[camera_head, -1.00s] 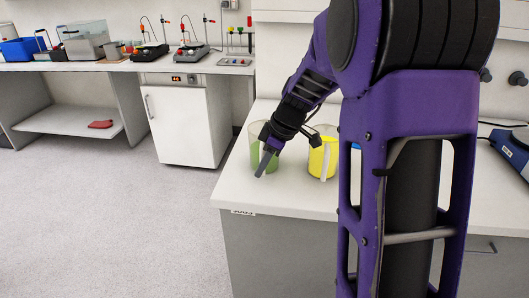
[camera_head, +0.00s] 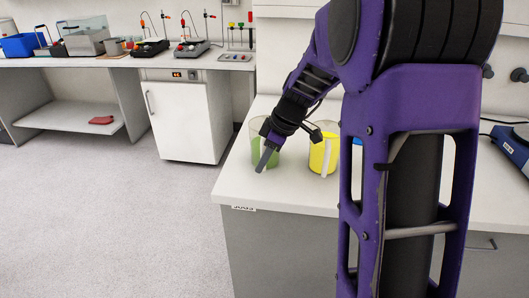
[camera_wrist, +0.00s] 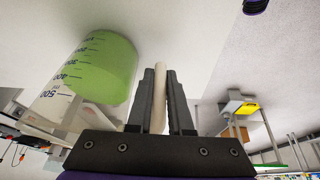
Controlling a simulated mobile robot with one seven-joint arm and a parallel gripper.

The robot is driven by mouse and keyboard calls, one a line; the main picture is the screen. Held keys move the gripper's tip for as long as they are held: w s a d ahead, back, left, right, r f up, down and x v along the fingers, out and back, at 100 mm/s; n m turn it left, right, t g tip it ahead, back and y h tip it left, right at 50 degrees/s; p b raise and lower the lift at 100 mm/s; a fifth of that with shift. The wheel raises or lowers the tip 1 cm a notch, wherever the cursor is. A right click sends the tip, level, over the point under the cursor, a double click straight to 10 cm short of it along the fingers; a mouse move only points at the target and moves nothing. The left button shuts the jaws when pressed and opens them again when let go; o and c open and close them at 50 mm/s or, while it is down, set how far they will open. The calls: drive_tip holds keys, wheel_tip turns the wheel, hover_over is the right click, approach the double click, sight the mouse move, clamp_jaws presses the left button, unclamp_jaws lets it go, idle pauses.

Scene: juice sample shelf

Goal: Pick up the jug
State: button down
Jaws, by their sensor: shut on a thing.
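A clear jug with green contents (camera_head: 258,155) is at the left end of the white bench in the head view. My gripper (camera_head: 267,158) reaches down to it and hides part of its front. In the wrist view the jug (camera_wrist: 100,68) shows at upper left, with dark scale marks on its wall. My gripper (camera_wrist: 160,100) is shut on its pale handle (camera_wrist: 159,92), which lies between the two fingers. I cannot tell for sure whether the jug's base is clear of the bench.
A jug with yellow contents (camera_head: 317,156) stands just right of the green one on the bench (camera_head: 290,193). Something blue (camera_head: 357,142) shows behind my arm. A blue device (camera_head: 512,148) is at the far right. The bench's front left corner is bare.

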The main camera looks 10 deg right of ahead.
sight(263, 140)
wheel_tip(263, 140, up, 10)
drive_tip(key=shift+r+p, duration=0.1)
drive_tip(key=shift+p, duration=0.55)
drive_tip(key=c, duration=1.3)
unclamp_jaws()
clamp_jaws()
